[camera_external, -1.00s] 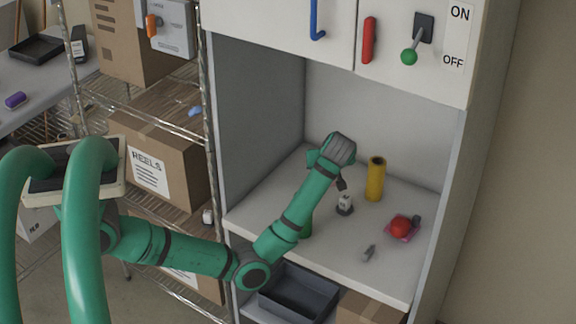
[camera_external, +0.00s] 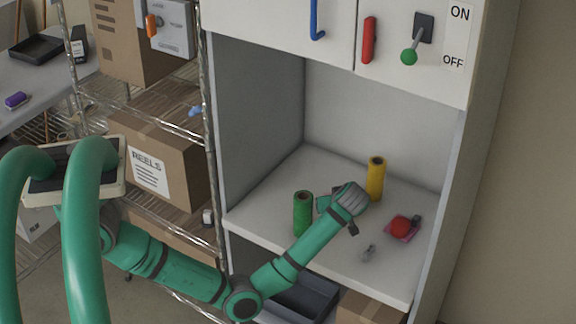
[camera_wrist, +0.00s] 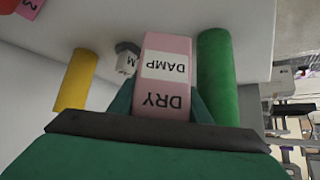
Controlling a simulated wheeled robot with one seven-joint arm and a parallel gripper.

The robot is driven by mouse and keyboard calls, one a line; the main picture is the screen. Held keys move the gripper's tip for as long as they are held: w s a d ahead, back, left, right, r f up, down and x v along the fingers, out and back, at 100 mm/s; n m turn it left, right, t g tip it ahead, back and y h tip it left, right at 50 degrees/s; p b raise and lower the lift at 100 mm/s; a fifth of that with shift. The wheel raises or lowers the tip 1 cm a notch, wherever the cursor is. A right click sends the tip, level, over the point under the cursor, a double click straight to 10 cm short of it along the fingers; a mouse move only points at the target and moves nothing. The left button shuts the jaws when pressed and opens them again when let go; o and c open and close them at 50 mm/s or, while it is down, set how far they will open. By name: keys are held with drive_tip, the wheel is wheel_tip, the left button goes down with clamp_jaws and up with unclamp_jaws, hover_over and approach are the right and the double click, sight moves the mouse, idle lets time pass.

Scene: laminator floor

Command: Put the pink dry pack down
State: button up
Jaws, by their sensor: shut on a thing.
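The pink dry pack (camera_wrist: 165,75) is a pink block with a white band, lettered DRY and DAMP, upside down in the wrist view. My gripper (camera_wrist: 162,103) is shut on it, with a green finger on each side. In the external view my gripper (camera_external: 330,202) is low inside the white cabinet, between the green and yellow cylinders. My wrist hides the pack there. I cannot tell whether the pack touches the shelf (camera_external: 290,262).
A green cylinder (camera_external: 303,214) stands left of my gripper, and a yellow cylinder (camera_external: 376,179) stands behind right. A red round thing (camera_external: 400,227) sits on a pink piece at right.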

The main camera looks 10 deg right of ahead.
drive_tip(key=shift+f, duration=2.5)
drive_tip(key=shift+f, duration=0.1)
drive_tip(key=o, duration=0.9)
drive_tip(key=shift+f, duration=0.1)
drive_tip(key=shift+r, duration=0.25)
drive_tip(key=v, duration=1.2)
drive_tip(key=shift+f, duration=0.1)
